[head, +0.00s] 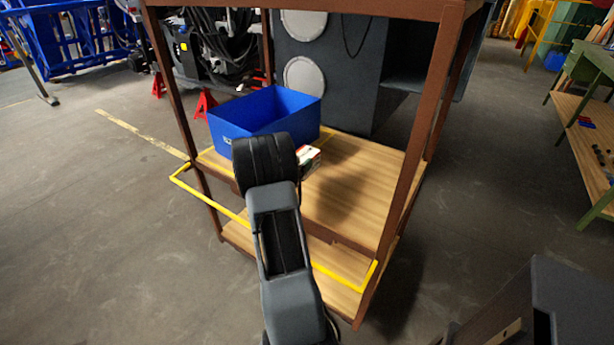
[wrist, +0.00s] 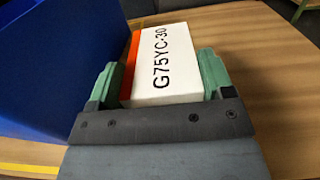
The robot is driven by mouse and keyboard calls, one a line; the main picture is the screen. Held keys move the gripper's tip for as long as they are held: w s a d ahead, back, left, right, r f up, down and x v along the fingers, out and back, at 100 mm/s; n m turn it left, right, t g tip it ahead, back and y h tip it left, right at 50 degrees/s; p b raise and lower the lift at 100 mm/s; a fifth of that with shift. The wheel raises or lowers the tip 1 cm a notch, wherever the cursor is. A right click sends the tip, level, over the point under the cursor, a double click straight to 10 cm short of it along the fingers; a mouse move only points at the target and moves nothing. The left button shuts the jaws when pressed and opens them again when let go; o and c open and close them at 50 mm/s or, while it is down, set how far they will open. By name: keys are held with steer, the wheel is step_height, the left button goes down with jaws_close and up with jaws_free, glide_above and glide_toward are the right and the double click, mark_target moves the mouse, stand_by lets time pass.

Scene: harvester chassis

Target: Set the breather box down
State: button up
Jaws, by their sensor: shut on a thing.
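The breather box (wrist: 165,62) is a white carton with an orange band and the print "G75YC-30". In the wrist view my gripper (wrist: 158,85) is shut on it, with one green finger on each side. In the head view the box (head: 309,157) shows only in part, at the right of my dark wrist, low over the wooden shelf of the brown-framed cart. I cannot tell whether its underside touches the shelf (head: 355,185). My gripper's fingers are hidden behind my arm in the head view.
A blue bin (head: 262,112) stands on the shelf just left of the box; its wall (wrist: 60,60) is close to the left finger. Brown posts (head: 425,110) and a yellow rail (head: 335,277) frame the cart. The shelf right of the box is clear.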

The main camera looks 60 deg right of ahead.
mark_target(307, 175)
steer(key=shift+s+d+f, duration=0.3)
steer(key=shift+d+f, duration=0.1)
steer(key=shift+f, duration=0.2)
steer(key=shift+s+d+f, duration=0.25)
steer(key=shift+d+f, duration=0.15)
steer(key=shift+f, duration=0.2)
steer(key=shift+s+d+f, duration=0.3)
steer(key=shift+d+f, duration=0.1)
steer(key=shift+f, duration=0.2)
steer(key=shift+s+d+f, duration=0.1)
steer(key=shift+d+f, duration=0.05)
steer(key=shift+f, duration=1.55)
steer(key=shift+b, duration=0.3)
